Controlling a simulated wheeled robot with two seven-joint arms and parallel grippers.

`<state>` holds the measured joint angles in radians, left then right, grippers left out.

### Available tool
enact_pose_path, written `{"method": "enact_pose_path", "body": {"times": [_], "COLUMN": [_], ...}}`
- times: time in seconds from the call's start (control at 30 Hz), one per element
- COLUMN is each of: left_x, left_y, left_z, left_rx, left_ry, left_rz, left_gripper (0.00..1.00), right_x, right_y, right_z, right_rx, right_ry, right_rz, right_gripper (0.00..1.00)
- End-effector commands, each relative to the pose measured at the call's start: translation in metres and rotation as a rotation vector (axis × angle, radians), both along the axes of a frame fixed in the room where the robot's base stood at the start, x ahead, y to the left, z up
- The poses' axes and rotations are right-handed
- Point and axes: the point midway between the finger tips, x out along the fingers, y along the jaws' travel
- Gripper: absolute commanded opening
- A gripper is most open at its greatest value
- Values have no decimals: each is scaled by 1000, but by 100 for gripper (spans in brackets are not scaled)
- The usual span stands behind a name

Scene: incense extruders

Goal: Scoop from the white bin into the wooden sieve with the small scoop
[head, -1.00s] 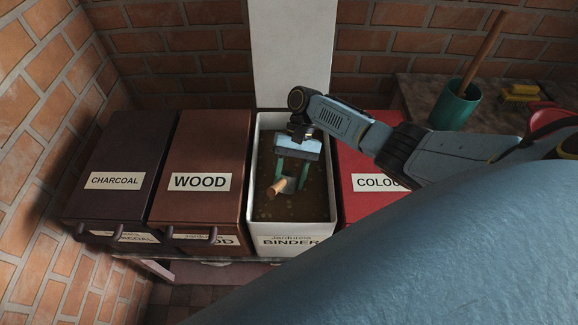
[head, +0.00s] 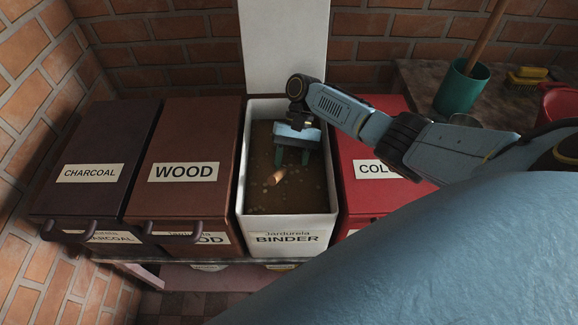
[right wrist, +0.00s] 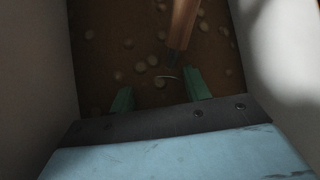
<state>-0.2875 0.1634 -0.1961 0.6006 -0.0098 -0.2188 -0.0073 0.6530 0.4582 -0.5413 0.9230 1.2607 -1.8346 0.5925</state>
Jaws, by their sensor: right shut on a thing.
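The white bin (head: 290,222), labelled BINDER, stands open and holds brown powder with pale round lumps. My right gripper (head: 291,160) is inside it with its green fingers pointing down, shut on the small scoop. The scoop's wooden handle (head: 275,177) sticks out toward the front left of the fingers; the rest of the scoop is hidden or too dark to make out, apparently in the powder. In the right wrist view the handle (right wrist: 183,25) shows beyond the fingers. The wooden sieve and my left gripper are not in view.
The closed CHARCOAL bin (head: 95,160) and WOOD bin (head: 185,150) stand left of the white bin, and a red bin (head: 365,195) stands right. A green cup (head: 460,88) with a wooden stick is at the back right. The bin walls are close around my gripper.

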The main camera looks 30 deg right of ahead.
Motion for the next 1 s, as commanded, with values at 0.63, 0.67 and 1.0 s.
{"method": "enact_pose_path", "body": {"times": [0.63, 0.67, 1.0], "left_x": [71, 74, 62], "left_y": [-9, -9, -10], "left_z": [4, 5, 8], "left_rx": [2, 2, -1], "left_ry": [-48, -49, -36], "left_rz": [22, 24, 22], "left_gripper": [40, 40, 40], "right_x": [32, 33, 37], "right_y": [-34, -35, -40], "right_z": [-1, -1, 9], "right_rx": [-136, -141, -181], "right_ry": [-123, -127, -162], "right_rz": [2, 1, 0], "right_gripper": [21, 21, 21]}}
